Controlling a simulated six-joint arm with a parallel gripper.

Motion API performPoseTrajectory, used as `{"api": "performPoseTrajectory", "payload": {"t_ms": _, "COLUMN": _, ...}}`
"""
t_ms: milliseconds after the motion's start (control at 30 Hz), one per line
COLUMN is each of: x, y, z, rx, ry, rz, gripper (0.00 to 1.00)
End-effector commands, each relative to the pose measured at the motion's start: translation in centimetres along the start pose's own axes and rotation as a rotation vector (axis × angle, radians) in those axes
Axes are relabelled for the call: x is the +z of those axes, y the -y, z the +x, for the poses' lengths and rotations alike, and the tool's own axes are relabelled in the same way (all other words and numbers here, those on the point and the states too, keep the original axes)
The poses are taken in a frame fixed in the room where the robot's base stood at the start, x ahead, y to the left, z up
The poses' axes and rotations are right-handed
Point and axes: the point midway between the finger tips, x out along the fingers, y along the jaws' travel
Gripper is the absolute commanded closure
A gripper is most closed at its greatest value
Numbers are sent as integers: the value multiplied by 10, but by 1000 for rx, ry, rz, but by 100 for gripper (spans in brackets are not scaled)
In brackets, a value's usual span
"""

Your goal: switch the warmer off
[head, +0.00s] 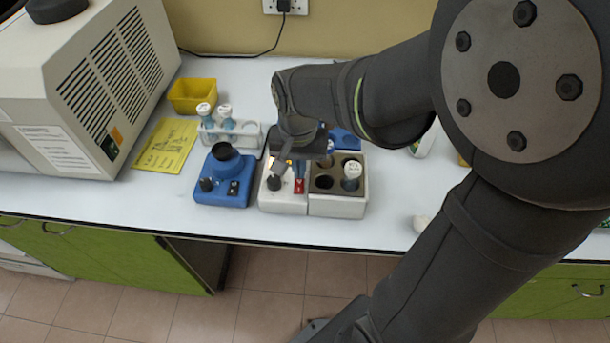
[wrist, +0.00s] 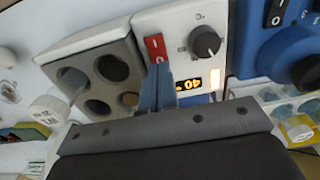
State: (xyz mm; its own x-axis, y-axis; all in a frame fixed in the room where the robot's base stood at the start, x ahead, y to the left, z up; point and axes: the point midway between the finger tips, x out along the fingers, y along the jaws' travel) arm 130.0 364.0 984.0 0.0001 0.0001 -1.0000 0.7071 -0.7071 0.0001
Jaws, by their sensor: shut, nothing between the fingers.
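The warmer is a white box (head: 283,203) with a grey block of round wells (head: 325,168) at its right in the head view. Its red rocker switch (head: 299,186) also shows in the wrist view (wrist: 155,47), with a black dial (wrist: 205,41) beside it. A lit display (wrist: 188,84) reads 40, upside down. My gripper (head: 299,170) is over the warmer, its fingers shut and empty. In the wrist view the blue-grey fingertips (wrist: 158,72) are close to the switch's lower end; I cannot tell whether they touch it. A white-capped vial (head: 351,172) stands in one well.
A blue mixer (head: 222,190) with a black cup stands just left of the warmer. Behind are a white rack (head: 245,134) with capped vials and a yellow bin (head: 190,93). A large beige instrument (head: 90,80) fills the left.

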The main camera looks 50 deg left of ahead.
Motion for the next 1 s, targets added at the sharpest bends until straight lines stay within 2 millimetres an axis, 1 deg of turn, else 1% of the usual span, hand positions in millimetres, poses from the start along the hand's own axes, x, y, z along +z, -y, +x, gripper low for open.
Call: {"api": "performPoseTrajectory", "payload": {"t_ms": 1000, "x": 0, "y": 0, "z": 15, "rx": 0, "ry": 0, "rz": 0, "gripper": 100}}
